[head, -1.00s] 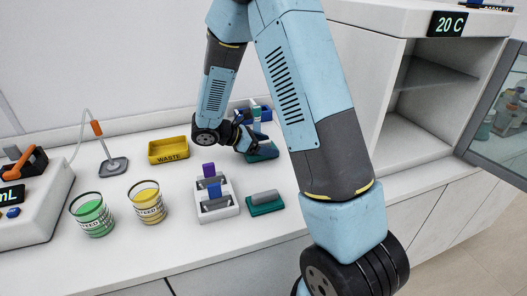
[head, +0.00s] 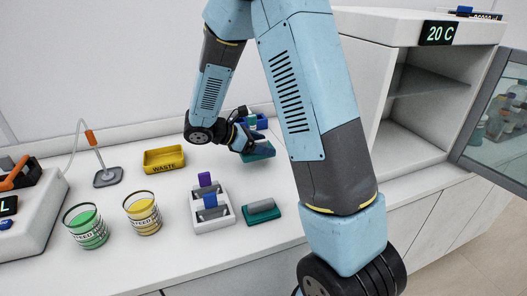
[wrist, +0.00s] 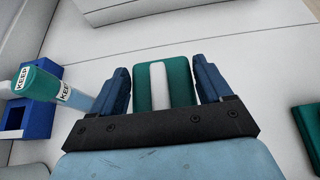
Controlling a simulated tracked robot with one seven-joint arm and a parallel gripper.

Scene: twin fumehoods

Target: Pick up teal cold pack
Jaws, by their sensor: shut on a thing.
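The teal cold pack (head: 261,152) is at the back of the bench in the head view, in my gripper (head: 244,145). In the wrist view the teal cold pack (wrist: 144,88), a flat block with a white stripe along its middle, sits between the two blue fingers of my gripper (wrist: 164,85).
A white rack (head: 213,218), a yellow waste tray (head: 163,159), and green (head: 86,227) and yellow (head: 143,214) cups stand left. A blue rack with a KEEP tube (wrist: 40,121) is close by. An open cabinet (head: 425,105) stands right.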

